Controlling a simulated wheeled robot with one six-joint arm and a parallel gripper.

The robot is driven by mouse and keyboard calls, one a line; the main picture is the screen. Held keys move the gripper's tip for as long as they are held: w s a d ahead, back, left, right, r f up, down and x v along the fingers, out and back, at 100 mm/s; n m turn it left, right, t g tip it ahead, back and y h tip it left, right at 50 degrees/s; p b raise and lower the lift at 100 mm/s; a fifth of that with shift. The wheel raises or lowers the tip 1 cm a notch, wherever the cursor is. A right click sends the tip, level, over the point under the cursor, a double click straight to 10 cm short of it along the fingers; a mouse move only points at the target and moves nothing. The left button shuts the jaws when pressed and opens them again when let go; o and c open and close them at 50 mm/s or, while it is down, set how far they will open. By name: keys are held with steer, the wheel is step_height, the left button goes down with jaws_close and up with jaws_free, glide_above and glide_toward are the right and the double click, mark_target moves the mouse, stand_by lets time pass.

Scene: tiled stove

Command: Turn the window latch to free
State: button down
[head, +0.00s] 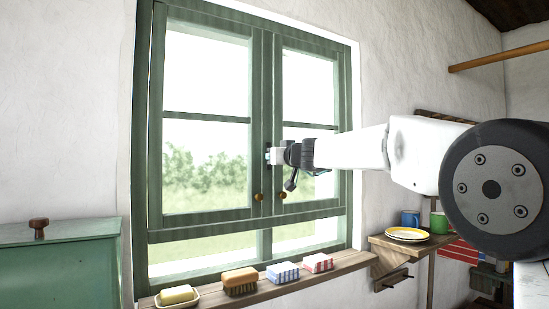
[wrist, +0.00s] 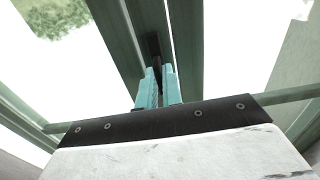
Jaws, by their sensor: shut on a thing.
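The green two-leaf window (head: 259,60) stands closed in the white wall. The window latch is a small dark piece (wrist: 153,45) on the middle stiles, where the two leaves meet. In the head view most of it is hidden by my gripper (head: 272,156), which reaches in from the right at mid-height. In the wrist view the two teal fingers of my gripper (wrist: 159,90) are close together on either side of the latch's dark handle, shut on it. The handle lies roughly along the stile there; its exact angle is hard to tell.
Two brass knobs (head: 258,197) (head: 282,195) sit below the latch. The wooden sill (head: 330,268) carries soap on a dish (head: 178,295), a brush (head: 240,281) and two folded cloths (head: 283,272). A shelf (head: 385,243) with plates and mugs is at right, a green chest (head: 60,265) at left.

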steer(key=c, duration=1.6)
jaws_free()
steer(key=shift+o, duration=0.2)
steer(key=v, duration=0.7)
steer(key=shift+s+d, duration=0.25)
steer(key=shift+s, duration=0.05)
